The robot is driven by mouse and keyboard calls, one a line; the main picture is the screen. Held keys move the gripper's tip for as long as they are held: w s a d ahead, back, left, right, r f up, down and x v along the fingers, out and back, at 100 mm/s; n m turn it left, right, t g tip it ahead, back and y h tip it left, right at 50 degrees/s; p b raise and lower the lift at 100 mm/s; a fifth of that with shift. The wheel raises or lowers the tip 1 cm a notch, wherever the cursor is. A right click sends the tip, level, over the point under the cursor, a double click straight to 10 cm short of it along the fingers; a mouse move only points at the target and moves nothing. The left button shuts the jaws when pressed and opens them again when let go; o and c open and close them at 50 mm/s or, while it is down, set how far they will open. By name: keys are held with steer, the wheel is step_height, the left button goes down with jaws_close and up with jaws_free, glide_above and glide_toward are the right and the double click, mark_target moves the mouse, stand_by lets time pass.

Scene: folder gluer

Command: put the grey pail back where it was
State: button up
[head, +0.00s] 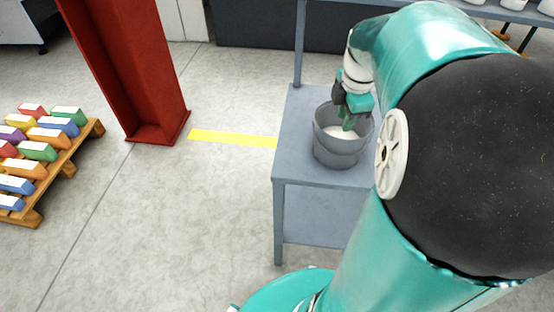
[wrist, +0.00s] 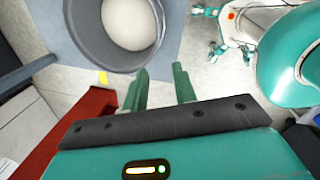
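The grey pail (head: 337,153) stands upright on a grey metal table (head: 300,128), with something white (head: 341,133) inside it. In the wrist view the pail (wrist: 84,44) fills the upper left, its mouth showing the white contents. My gripper (head: 347,118) is above the pail in the head view, its green fingers overlapping the pail's mouth. In the wrist view my gripper (wrist: 161,70) has its two fingers apart, with nothing visible between them. The left fingertip is close to the pail's rim; I cannot tell if it touches.
A red column (head: 135,75) stands left of the table, with a yellow floor stripe (head: 232,139) between them. A wooden pallet (head: 62,165) with several coloured boxes is at the far left. A shelf (head: 510,13) with white pails is at the upper right. The floor between is clear.

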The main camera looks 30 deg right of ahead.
steer(key=s+a+r+m+t, duration=0.2)
steer(key=s+a+m, duration=0.2)
steer(key=a+m, duration=0.3)
steer(key=s+a+r+m+t, duration=0.2)
steer(key=s+a+m, duration=0.2)
steer(key=a, duration=1.2)
steer(key=shift+s+a+m+y, duration=0.35)
steer(key=shift+s+m+y, duration=0.05)
steer(key=shift+m, duration=1.5)
